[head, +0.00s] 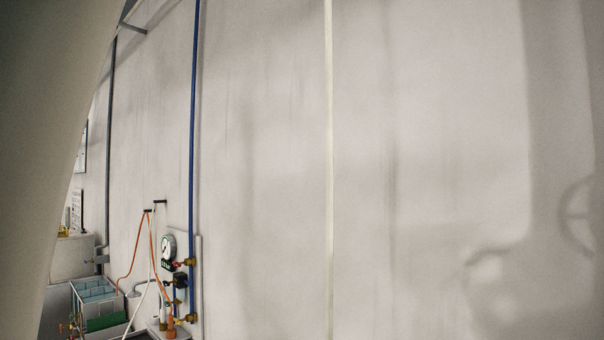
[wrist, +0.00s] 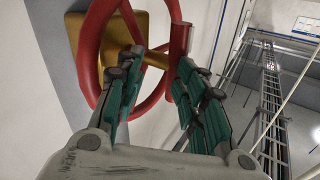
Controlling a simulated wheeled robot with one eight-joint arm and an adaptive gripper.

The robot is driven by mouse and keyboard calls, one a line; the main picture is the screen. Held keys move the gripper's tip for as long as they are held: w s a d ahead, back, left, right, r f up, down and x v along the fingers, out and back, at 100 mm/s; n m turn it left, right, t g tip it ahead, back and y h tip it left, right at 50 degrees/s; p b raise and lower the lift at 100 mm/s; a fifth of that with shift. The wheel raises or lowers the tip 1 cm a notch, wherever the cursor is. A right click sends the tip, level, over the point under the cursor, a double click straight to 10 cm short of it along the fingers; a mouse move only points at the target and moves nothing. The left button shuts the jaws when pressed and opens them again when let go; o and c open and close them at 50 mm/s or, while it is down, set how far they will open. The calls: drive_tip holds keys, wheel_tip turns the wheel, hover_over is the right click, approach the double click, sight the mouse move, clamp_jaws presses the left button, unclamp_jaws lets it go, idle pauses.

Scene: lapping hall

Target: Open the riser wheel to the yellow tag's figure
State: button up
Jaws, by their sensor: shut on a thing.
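The red riser wheel (wrist: 88,50) fills the upper left of the wrist view, seen close and at a slant. My gripper (wrist: 160,62) has its two teal-padded fingers at the wheel, shut on a part of it between the fingertips; the exact contact is partly hidden by the fingers. A yellow-brown plate (wrist: 148,28) shows behind the wheel. I cannot tell whether it is the yellow tag, and no figure can be read on it. The head view shows neither the wheel nor my gripper, only a wheel-shaped shadow on the wall at the right.
In the wrist view, a tall ladder-like frame (wrist: 272,105) stands far off right.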

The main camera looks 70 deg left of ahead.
drive_tip(key=s, duration=0.1)
drive_tip(key=s+a, duration=0.1)
drive_tip(key=shift+s, duration=0.4)
drive_tip(key=c, duration=0.4)
drive_tip(key=shift+s+r, duration=0.1)
drive_tip(key=shift+s, duration=0.35)
clamp_jaws()
drive_tip(key=shift+w, duration=0.3)
drive_tip(key=shift+o, duration=2.1)
unclamp_jaws()
drive_tip(key=shift+w+a+f, duration=0.45)
drive_tip(key=shift+w+a, duration=0.35)
drive_tip(key=shift+a, duration=0.05)
drive_tip(key=shift+s+d+r+g, duration=0.1)
drive_tip(key=shift+s+r+g, duration=0.05)
drive_tip(key=shift+s+g, duration=0.15)
drive_tip(key=shift+w+d+r+p, duration=0.3)
drive_tip(key=shift+d+r+p, duration=0.25)
drive_tip(key=shift+d, duration=2.2)
drive_tip(key=shift+w+d+r+p, duration=0.3)
drive_tip(key=shift+d+r+p, duration=0.2)
drive_tip(key=shift+d, duration=2.2)
drive_tip(key=shift+w+d+r+p, duration=0.3)
drive_tip(key=shift+d+r+p, duration=0.2)
drive_tip(key=shift+d, duration=2.25)
